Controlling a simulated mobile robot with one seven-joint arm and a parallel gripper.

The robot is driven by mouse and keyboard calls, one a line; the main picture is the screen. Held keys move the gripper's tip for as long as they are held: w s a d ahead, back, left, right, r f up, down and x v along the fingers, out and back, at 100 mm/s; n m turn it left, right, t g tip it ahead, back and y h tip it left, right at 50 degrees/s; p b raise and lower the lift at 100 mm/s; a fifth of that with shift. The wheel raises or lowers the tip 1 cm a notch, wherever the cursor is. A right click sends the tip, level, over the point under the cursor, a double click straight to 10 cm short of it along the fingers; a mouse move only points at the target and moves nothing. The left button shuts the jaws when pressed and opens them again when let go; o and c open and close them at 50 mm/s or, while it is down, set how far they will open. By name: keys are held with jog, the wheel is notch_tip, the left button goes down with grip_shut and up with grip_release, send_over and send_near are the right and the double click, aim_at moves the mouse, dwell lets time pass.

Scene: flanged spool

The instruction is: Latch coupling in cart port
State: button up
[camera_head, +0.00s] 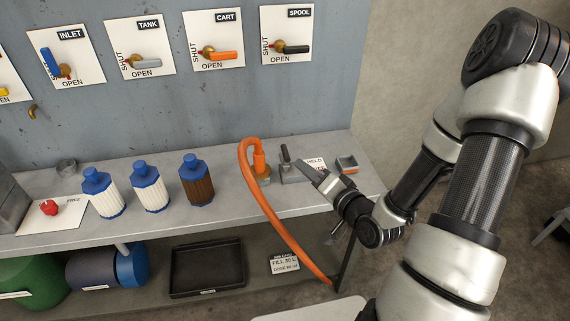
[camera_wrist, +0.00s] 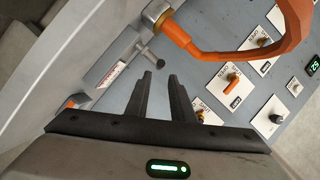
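The orange hose (camera_head: 279,224) arches up from below the bench and ends in an orange coupling (camera_head: 259,161) standing upright at a brass fitting (camera_head: 264,181). Its end also shows at the top of the wrist view, where the brass part (camera_wrist: 156,12) meets the bench fixture. Right beside it is a grey block (camera_head: 290,174) with a dark-tipped lever (camera_head: 285,153) standing up. My gripper (camera_wrist: 160,75) is open and empty, its fingertips close to the dark knob (camera_wrist: 155,64) in the wrist view. I cannot tell whether they touch. Whether the coupling is latched is not clear.
The CART valve (camera_head: 222,56) with an orange handle is on the wall panel, between TANK and SPOOL. A black tray (camera_head: 207,268) lies below.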

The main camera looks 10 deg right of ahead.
aim_at(285, 150)
jog(key=b+x, duration=1.1)
jog(key=x, duration=0.1)
jog(key=shift+s, duration=0.1)
grip_shut()
